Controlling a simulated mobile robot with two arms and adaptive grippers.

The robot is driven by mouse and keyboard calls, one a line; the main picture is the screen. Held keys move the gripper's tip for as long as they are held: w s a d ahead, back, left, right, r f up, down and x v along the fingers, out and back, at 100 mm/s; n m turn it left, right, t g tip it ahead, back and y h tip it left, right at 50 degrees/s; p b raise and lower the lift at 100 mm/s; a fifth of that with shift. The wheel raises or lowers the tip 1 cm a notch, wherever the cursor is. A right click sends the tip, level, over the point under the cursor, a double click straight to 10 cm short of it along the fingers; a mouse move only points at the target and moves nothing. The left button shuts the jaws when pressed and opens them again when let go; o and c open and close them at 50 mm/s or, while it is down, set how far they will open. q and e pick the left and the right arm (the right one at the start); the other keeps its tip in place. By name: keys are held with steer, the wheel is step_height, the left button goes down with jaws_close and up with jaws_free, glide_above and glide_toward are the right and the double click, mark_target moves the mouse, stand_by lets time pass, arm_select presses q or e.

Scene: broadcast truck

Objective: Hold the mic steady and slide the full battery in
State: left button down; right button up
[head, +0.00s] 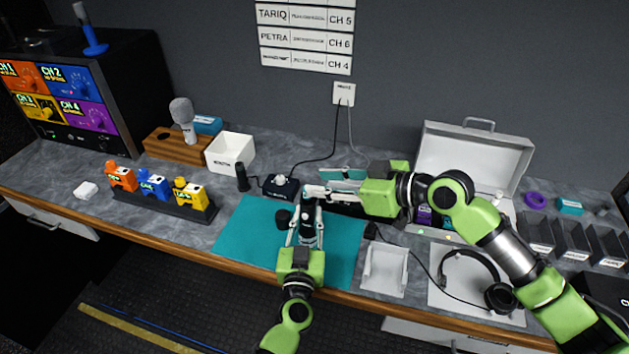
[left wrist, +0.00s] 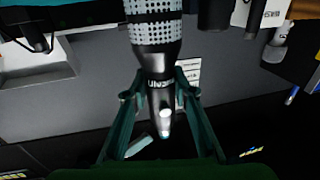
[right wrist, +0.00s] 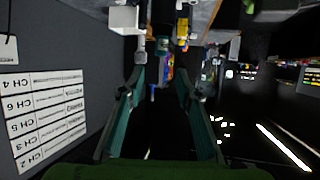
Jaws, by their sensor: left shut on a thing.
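My left gripper (head: 305,232) is shut on the handheld mic (head: 308,222), above the teal mat (head: 243,232). In the left wrist view the mic (left wrist: 156,56) stands between the fingers, with its pale dotted section toward the top and a light-tipped narrow end lower down. My right gripper (head: 312,192) reaches in from the right, just behind the mic, its fingers pointing left. In the right wrist view its fingers (right wrist: 162,52) are apart, with no held thing clearly visible. I cannot make out the full battery. A black charger-like box (head: 280,187) sits behind the mat, on a cable.
A white bin (head: 230,153) and a black cylinder (head: 242,177) stand left of the charger-like box. Orange, blue and yellow packs (head: 154,185) stand in a rack at left. An empty white tray (head: 384,270), headphones (head: 470,278) and an open silver case (head: 474,160) lie right.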

steer(key=v, duration=0.8)
steer(key=shift+s+d, duration=0.2)
steer(key=shift+d, duration=0.1)
steer(key=shift+r, duration=0.1)
arm_select(q)
steer(key=c, duration=1.6)
jaws_free()
steer(key=shift+s, duration=0.1)
